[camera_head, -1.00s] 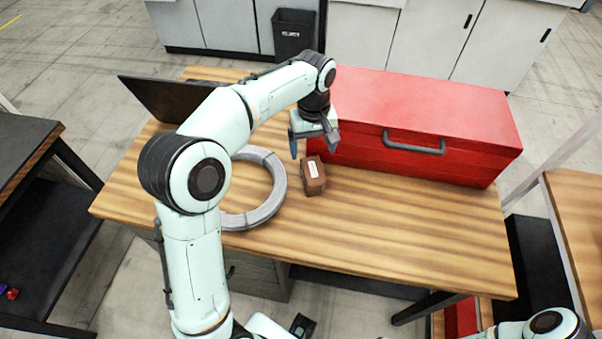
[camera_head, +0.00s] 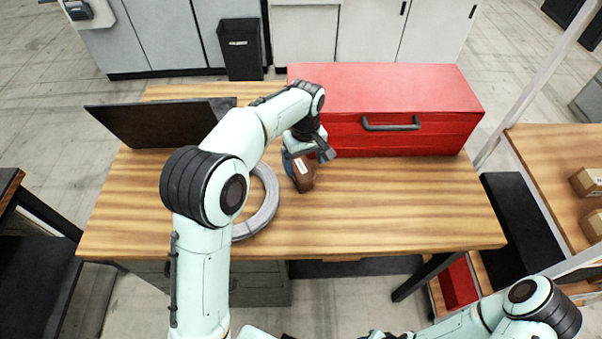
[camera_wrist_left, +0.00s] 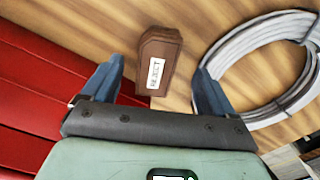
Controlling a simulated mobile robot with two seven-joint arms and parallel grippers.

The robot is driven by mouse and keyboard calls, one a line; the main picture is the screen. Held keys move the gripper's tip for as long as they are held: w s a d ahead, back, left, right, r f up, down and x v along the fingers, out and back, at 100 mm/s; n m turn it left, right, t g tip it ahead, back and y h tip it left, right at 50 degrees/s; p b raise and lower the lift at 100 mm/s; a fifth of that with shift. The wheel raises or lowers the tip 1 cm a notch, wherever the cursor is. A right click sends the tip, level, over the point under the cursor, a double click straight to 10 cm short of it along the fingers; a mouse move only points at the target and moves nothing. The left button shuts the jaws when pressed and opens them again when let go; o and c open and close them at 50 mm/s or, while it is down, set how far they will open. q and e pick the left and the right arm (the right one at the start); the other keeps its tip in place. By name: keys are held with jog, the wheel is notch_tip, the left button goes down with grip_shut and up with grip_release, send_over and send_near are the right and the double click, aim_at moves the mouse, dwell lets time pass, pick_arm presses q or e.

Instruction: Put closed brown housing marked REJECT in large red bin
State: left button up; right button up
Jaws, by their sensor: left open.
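The brown housing (camera_head: 303,178) stands on the wooden table in front of the red toolbox. In the left wrist view it (camera_wrist_left: 158,62) looks closed and has a white label reading REJECT. My left gripper (camera_head: 306,158) is open just above and behind the housing. In the left wrist view its blue fingers (camera_wrist_left: 158,70) are apart, one on either side of the housing, with a gap on both sides. A red bin (camera_head: 459,284) shows low at the right, below the table edge, partly hidden. My right arm shows at the bottom right, its gripper out of view.
A red toolbox (camera_head: 390,110) with a dark handle is close behind the housing. A grey cable coil (camera_head: 262,212) lies left of it, partly behind my left arm. A dark laptop (camera_head: 150,125) stands at the back left. The table's right front is clear.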

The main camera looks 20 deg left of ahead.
pick_arm(q)
jog(key=f, duration=0.6)
jog(key=shift+w+a+f, duration=0.1)
jog(key=shift+w+f, duration=0.15)
jog(key=shift+f, duration=0.1)
pick_arm(e)
jog(key=shift+s+f, duration=0.15)
jog(key=shift+s, duration=0.05)
pick_arm(q)
jog(key=c, duration=1.3)
jog(key=shift+o, duration=0.2)
notch_tip(320, 180, up, 20)
jog(key=p, duration=0.3)
notch_tip(320, 180, up, 8)
send_over(304, 171)
pick_arm(e)
jog(key=w+r, duration=0.4)
jog(key=shift+w+t, duration=0.25)
jog(key=shift+t, duration=0.05)
